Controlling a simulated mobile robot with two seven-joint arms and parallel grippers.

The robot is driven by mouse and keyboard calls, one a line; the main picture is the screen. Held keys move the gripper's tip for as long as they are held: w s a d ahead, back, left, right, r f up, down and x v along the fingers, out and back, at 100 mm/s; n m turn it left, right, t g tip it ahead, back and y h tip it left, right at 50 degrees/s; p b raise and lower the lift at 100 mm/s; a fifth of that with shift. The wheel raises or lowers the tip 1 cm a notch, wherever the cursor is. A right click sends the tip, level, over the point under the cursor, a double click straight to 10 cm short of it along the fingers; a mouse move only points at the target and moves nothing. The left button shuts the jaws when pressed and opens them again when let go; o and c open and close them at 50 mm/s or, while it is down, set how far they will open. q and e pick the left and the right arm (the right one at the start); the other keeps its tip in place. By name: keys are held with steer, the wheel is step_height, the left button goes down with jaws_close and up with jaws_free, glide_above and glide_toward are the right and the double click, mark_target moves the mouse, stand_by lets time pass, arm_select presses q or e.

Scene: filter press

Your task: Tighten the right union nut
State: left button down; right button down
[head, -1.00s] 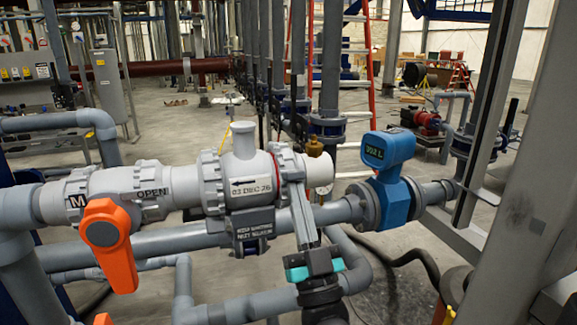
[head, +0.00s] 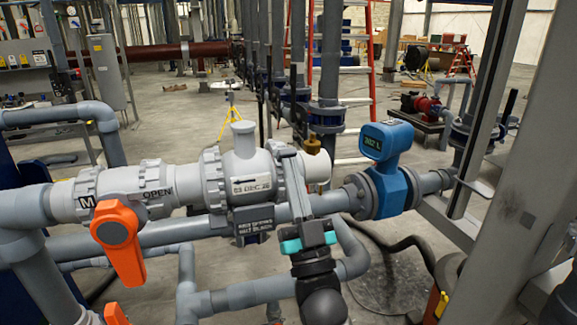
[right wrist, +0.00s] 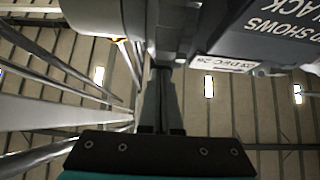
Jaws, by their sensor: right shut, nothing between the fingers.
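In the right wrist view the closed fingers (right wrist: 160,88) point up at the ribbed grey nut (right wrist: 176,32). My left gripper is not in view.
An orange-handled ball valve (head: 117,230) is at the left of the same pipe. A lower grey pipe (head: 190,232) runs beneath. A steel post (head: 515,190) bounds the right.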

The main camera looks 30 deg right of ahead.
step_height(320, 180, up, 2)
steer(key=shift+r, duration=0.1)
steer(key=s+a+f+b, duration=0.1)
steer(key=s+f+b, duration=0.3)
steer(key=f, duration=0.4)
steer(key=shift+y, duration=0.3)
steer(key=shift+a, duration=0.1)
